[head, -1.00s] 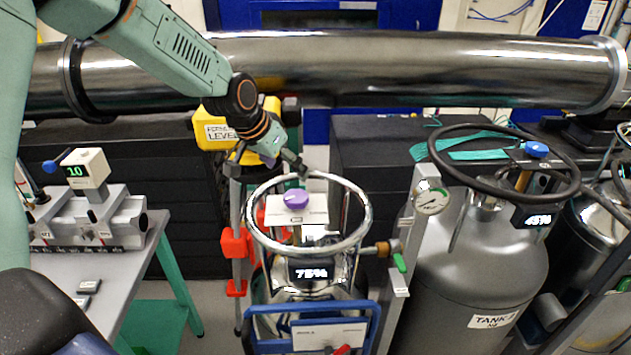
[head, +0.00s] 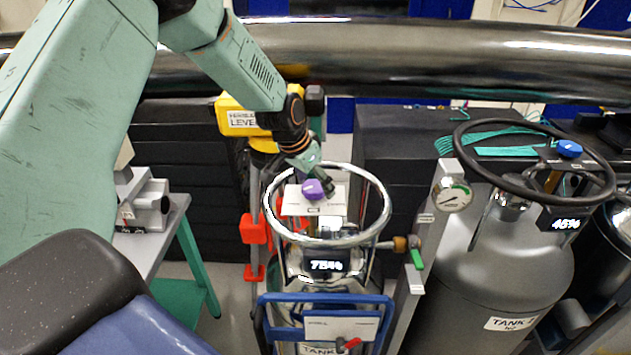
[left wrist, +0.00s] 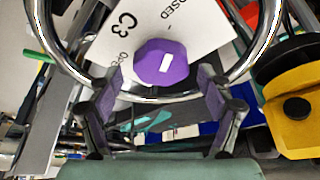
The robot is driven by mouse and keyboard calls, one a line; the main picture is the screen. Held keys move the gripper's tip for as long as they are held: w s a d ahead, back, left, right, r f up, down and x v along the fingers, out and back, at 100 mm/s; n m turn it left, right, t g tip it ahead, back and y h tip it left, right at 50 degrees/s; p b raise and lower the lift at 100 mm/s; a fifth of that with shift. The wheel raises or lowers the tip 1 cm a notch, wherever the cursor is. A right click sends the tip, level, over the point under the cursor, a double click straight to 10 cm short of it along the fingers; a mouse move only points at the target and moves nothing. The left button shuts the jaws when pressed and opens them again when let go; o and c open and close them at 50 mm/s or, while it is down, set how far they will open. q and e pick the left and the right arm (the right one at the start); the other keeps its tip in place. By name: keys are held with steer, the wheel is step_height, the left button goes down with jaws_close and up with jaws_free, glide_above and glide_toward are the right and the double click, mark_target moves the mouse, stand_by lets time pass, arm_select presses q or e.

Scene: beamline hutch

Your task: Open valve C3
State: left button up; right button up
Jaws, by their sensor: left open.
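Valve C3 is a purple knob (head: 313,189) on a white label plate (head: 298,206), inside the chrome ring (head: 384,217) atop a silver tank. In the left wrist view the knob (left wrist: 160,63) carries a white mark, and its plate (left wrist: 115,42) reads C3, with partly cut-off open and closed words. My left gripper (head: 325,182) is open over the ring, close to the knob. In the left wrist view its two purple-padded fingers (left wrist: 160,82) stand on either side of the knob's lower part; I cannot tell whether they touch it. My right gripper is not in view.
The tank display (head: 328,264) seems to read about 75%. A grey tank (head: 480,275) with a black ring (head: 460,150) and blue knob (head: 569,149) stands right. A pressure gauge (head: 451,194) and green-handled valve (head: 416,258) sit between. A yellow device (head: 238,117) stands behind left.

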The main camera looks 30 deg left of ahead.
arm_select(q)
steer(key=shift+s+a+f, duration=0.1)
steer(key=shift+s+a, duration=0.05)
steer(key=shift+a, duration=0.15)
steer(key=shift+s, duration=0.35)
steer(key=shift+w+d, duration=0.25)
steer(key=c, duration=0.3)
steer(key=shift+w, duration=0.25)
steer(key=c, duration=0.3)
steer(key=shift+s+a, duration=0.1)
steer(key=c, duration=0.3)
steer(key=shift+c, duration=1.3)
